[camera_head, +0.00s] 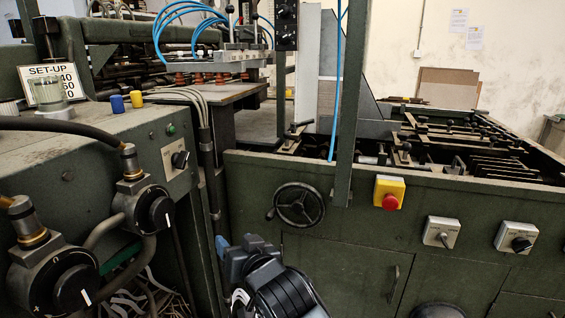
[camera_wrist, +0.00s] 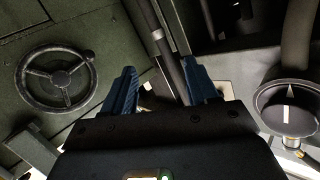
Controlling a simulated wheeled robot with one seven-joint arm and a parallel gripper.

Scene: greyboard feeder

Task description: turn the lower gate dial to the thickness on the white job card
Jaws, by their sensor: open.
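The white job card (camera_head: 42,72) stands at upper left in the head view. It reads "SET-UP" with number lines ending 40, 60 and 0; a clear cylinder hides their beginnings. Two black dials with white marks sit on the left cabinet: a lower, nearer one (camera_head: 75,287) and a higher one (camera_head: 157,211). Both marks point down and right; their scales are unreadable. One dial (camera_wrist: 288,108) shows at right in the wrist view; I cannot tell which. My gripper (camera_head: 236,250) is open and empty, right of both dials and apart from them. Its blue fingers (camera_wrist: 160,85) show in the wrist view.
A spoked handwheel (camera_head: 299,204) is on the green front panel, above and right of my gripper; it also shows in the wrist view (camera_wrist: 56,78). A red stop button (camera_head: 390,201) and two switches (camera_head: 440,232) (camera_head: 518,240) lie farther right. Hoses (camera_head: 75,126) run close to the dials.

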